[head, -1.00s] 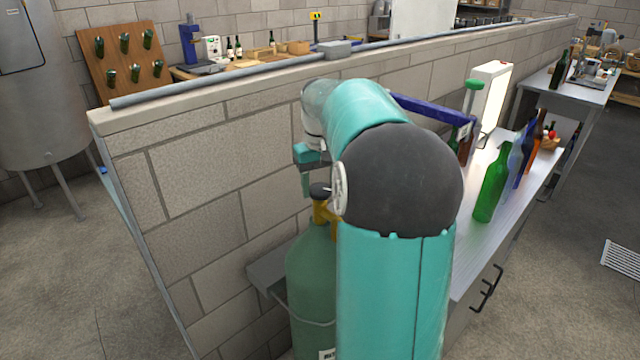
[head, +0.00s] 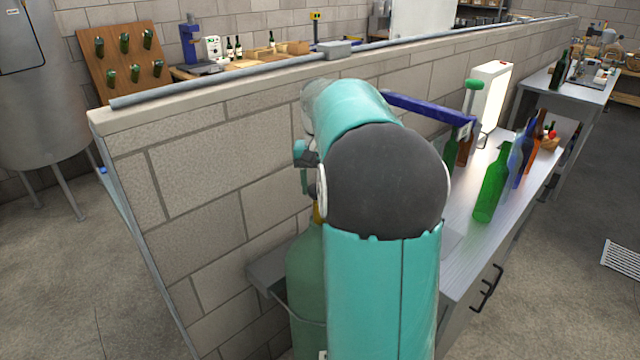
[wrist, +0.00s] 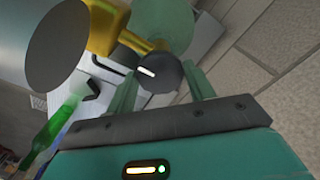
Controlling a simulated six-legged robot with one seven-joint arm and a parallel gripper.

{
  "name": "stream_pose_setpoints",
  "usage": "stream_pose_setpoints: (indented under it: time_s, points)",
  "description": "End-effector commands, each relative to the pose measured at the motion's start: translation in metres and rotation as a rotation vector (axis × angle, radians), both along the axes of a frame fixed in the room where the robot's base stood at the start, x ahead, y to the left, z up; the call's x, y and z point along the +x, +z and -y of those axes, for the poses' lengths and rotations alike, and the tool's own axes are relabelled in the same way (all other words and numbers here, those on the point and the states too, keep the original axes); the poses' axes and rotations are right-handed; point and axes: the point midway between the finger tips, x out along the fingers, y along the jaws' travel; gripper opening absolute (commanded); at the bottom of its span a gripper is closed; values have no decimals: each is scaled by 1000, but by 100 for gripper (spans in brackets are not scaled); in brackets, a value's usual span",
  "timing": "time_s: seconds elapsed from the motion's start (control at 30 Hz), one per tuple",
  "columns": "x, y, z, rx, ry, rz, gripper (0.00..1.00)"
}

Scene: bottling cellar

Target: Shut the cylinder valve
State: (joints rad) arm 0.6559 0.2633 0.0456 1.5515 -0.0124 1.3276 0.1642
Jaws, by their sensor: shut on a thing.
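The green gas cylinder (head: 305,265) stands against the block wall, partly hidden behind my arm. Its brass valve (head: 317,214) shows as a thin yellow strip in the head view and more fully in the wrist view (wrist: 100,30). The dark valve knob (wrist: 162,74), with a white mark on it, sits between my two green fingers in the wrist view. My gripper (wrist: 160,80) is shut on this knob. In the head view my gripper (head: 305,170) is at the cylinder's top, mostly covered by my arm, and the grip itself is hidden there.
The block wall (head: 220,170) runs close behind the cylinder. A grey bracket (head: 268,275) is fixed beside it. To the right, a metal bench (head: 478,250) carries a green bottle (head: 491,185) and several others. A large grey round shape (wrist: 40,45) fills the wrist view's upper left.

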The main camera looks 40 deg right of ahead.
Motion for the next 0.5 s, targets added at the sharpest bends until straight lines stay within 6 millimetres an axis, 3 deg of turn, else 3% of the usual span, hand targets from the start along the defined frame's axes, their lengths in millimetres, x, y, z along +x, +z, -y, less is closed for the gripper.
stream_pose_setpoints:
  time_s: [0.17, 0.2, 0.3, 0.5]
  points:
    - [0, 1, 0, -1, -1, 2, 30]
    - [0, 1, 0, -1, -1, 2, 55]
    - [0, 1, 0, -1, -1, 2, 74]
    - [0, 1, 0, 0, 0, 1, 74]
